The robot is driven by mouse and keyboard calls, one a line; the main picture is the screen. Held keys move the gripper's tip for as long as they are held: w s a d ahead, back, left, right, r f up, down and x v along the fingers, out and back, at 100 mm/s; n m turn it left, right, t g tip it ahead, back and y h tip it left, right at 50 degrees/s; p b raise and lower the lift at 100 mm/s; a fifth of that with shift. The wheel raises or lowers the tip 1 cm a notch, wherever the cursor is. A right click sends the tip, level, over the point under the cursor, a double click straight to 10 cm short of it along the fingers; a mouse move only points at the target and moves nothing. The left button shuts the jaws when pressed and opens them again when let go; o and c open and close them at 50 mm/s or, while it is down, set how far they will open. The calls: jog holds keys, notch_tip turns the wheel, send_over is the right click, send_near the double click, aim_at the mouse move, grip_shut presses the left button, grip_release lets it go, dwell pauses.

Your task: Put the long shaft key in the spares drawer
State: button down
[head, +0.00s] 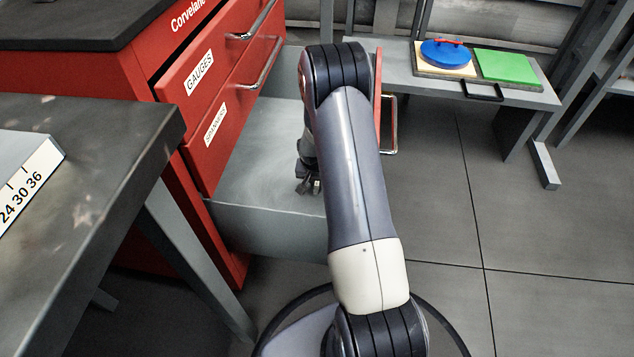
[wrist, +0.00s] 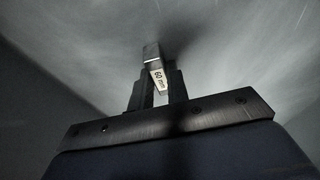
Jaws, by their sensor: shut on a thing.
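The shaft key (wrist: 151,50) is a small grey metal bar with a pale label reading "60 mm" in the wrist view. My gripper (wrist: 157,80) is shut on it, and the key's end sticks out past the fingertips. In the head view my gripper (head: 309,186) is low inside the open drawer (head: 265,219), just above its grey floor. I cannot tell whether the key touches the floor. The drawer is pulled out from the red cabinet (head: 135,67). My arm hides part of its interior, and its front label is not visible.
A dark workbench (head: 110,190) stands at the left with a number-marked block (head: 35,182). A grey bench (head: 405,70) at the back right holds a blue round part (head: 446,55) and a green plate (head: 508,66). Floor at the right is clear.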

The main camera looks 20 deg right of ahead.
aim_at(315, 196)
jog(key=shift+r, duration=0.1)
jog(key=shift+f, duration=0.2)
jog(key=c, duration=1.4)
grip_release()
jog(key=shift+r, duration=0.1)
jog(key=shift+o, duration=0.2)
jog(key=shift+r, duration=0.15)
jog(key=shift+r, duration=0.35)
jog(key=p+v, duration=0.3)
jog(key=v, duration=0.8)
jog(key=shift+s+p, duration=0.15)
jog(key=shift+p, duration=0.25)
jog(key=shift+a, duration=0.15)
